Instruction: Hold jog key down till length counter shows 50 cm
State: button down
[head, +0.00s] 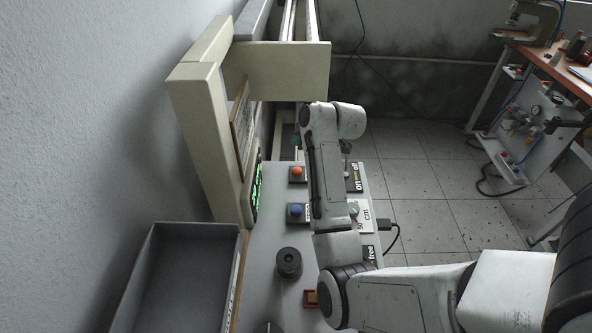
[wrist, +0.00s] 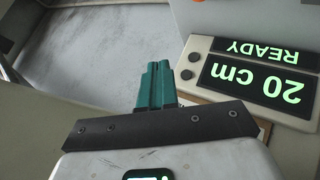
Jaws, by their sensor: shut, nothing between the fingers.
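The length counter (wrist: 262,84) reads 20 cm, upside down in the wrist view, with READY on the display beside it. In the head view its green digits (head: 258,185) show edge-on. An orange button (head: 296,173) and a blue button (head: 296,210) stand on the grey panel (head: 265,240); their labels are too small to read, so I cannot tell which is the jog key. My gripper (wrist: 157,66) has teal fingers, shut and empty, apart from the counter. In the head view its teal tip (head: 296,144) shows beyond the orange button, partly hidden by my arm.
A black knob (head: 288,262) rises from the near panel. A card reading 50 cm (head: 365,216) and an on/off label (head: 354,178) lie along its right side. A grey open bin (head: 150,275) stands at left. A cluttered workbench (head: 560,75) is at far right, beyond clear floor.

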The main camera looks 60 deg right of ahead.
jog(key=b, duration=0.7)
send_over(299, 172)
notch_tip(299, 172, down, 8)
jog(key=shift+d+r, duration=0.1)
jog(key=shift+r, duration=0.05)
jog(key=shift+w+f, duration=0.1)
jog(key=shift+f, duration=0.3)
jog(key=shift+f, duration=0.15)
dwell(1.1)
jog(key=shift+f, duration=0.3)
jog(key=shift+f+b, duration=0.3)
jog(key=shift+f, duration=0.25)
dwell(4.2)
